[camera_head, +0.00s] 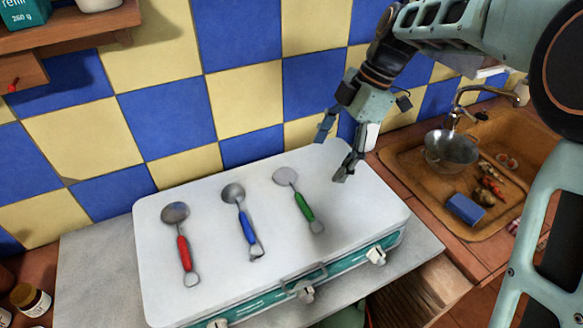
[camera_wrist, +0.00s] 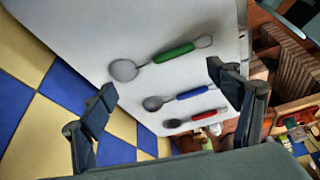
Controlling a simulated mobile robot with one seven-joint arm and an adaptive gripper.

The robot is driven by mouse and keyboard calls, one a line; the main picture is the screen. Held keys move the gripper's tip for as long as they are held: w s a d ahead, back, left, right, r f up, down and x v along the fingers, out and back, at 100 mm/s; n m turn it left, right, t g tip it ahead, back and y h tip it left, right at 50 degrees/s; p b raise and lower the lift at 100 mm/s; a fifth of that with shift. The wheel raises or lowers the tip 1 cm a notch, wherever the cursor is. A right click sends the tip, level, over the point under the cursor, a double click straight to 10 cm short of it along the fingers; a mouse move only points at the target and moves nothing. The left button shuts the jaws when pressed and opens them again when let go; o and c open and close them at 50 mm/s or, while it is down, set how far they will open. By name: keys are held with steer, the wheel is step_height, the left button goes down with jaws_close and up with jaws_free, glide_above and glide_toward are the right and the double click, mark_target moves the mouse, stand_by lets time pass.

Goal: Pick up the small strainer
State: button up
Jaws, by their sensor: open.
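Three metal-headed utensils lie apart in a row on a white case lid (camera_head: 330,220). The red-handled one (camera_head: 183,252) is at the left, the blue-handled one (camera_head: 247,229) in the middle, and the green-handled one (camera_head: 304,207) at the right, with a flat, round grey head. Which one is the small strainer I cannot tell; no mesh is clear. My gripper (camera_head: 336,150) is open and empty above the lid's back right part, right of the green-handled utensil. The wrist view shows the green (camera_wrist: 174,53), blue (camera_wrist: 193,93) and red (camera_wrist: 203,116) handles beyond my open fingers (camera_wrist: 160,82).
A sink (camera_head: 407,165) at the right holds a round metal bowl or strainer (camera_head: 452,149) under the faucet, a blue sponge-like block (camera_head: 465,209) and small items. A tiled wall (camera_head: 245,105) stands close behind the case. A wooden shelf (camera_head: 70,28) is at the upper left.

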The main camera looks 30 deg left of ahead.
steer(key=s+n, duration=0.2)
glide_toward(304, 205)
steer(key=shift+a+f+g+p, duration=0.15)
steer(key=shift+a+f+g, duration=0.1)
steer(key=shift+f, duration=0.35)
steer(key=shift+a+f+g+p, duration=0.15)
steer(key=shift+a+f, duration=0.15)
steer(key=shift+f, duration=0.35)
steer(key=shift+h, duration=0.3)
steer(key=shift+p+x, duration=0.65)
steer(key=shift+x, duration=2.2)
steer(key=c, duration=1.2)
